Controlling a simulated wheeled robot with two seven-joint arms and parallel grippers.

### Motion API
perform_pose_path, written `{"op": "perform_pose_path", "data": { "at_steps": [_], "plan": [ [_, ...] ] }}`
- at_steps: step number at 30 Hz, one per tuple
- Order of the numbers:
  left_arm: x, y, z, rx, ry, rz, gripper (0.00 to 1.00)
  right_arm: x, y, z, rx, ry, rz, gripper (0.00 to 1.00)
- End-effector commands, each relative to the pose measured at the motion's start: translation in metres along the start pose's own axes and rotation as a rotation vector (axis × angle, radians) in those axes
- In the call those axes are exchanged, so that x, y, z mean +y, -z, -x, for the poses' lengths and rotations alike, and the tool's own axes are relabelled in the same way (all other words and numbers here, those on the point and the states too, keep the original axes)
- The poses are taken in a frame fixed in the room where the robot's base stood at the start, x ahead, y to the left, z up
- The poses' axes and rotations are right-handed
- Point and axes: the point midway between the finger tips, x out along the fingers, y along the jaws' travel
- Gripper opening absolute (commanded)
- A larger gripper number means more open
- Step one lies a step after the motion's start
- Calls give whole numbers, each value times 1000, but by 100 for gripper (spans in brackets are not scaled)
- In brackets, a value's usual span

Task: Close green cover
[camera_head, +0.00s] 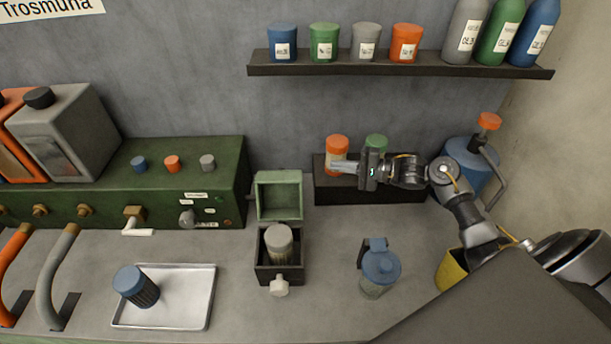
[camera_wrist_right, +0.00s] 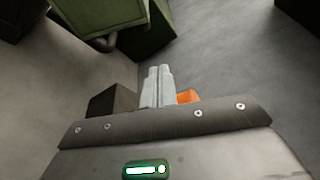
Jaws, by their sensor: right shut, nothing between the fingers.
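The green cover (camera_head: 279,194) stands open and upright at the back of a small dark box (camera_head: 262,272) in the middle of the counter. A grey-capped container (camera_head: 278,240) stands inside the box, and a pale knob (camera_head: 279,287) is on its front. My right gripper (camera_head: 336,168) is to the right of the cover, apart from it, in front of an orange-capped jar (camera_head: 337,146). Its fingers point left. In the right wrist view the fingers (camera_wrist_right: 157,86) are together and empty, with a bit of orange (camera_wrist_right: 188,96) behind them. My left gripper is out of view.
A dark step (camera_head: 370,190) with the orange-capped and green-capped jars is behind my right gripper. A blue-lidded jug (camera_head: 380,268) stands right of the box. A tray (camera_head: 190,295) with a blue-capped container (camera_head: 136,286) lies left. A green machine (camera_head: 120,207) stands back left.

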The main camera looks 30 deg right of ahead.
Motion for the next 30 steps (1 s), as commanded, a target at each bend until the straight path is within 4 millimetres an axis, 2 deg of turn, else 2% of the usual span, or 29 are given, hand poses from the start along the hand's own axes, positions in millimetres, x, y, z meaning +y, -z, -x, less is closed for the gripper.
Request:
{"op": "perform_pose_path", "data": {
  "at_steps": [2,8,11,14,26,27,30],
  "plan": [
    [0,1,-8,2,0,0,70,7,3,-1,0,0,0,0],
    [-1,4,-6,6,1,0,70,6,2,-2,0,0,0,0],
    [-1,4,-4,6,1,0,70,5,2,-10,-1,2,-1,0],
    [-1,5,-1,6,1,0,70,4,1,-23,-3,2,-1,0],
    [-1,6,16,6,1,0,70,4,1,-104,-2,1,-2,0],
    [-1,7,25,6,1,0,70,2,-7,-99,0,-2,-1,0],
    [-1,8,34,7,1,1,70,3,-21,-93,0,-2,-1,0]
  ]
}}
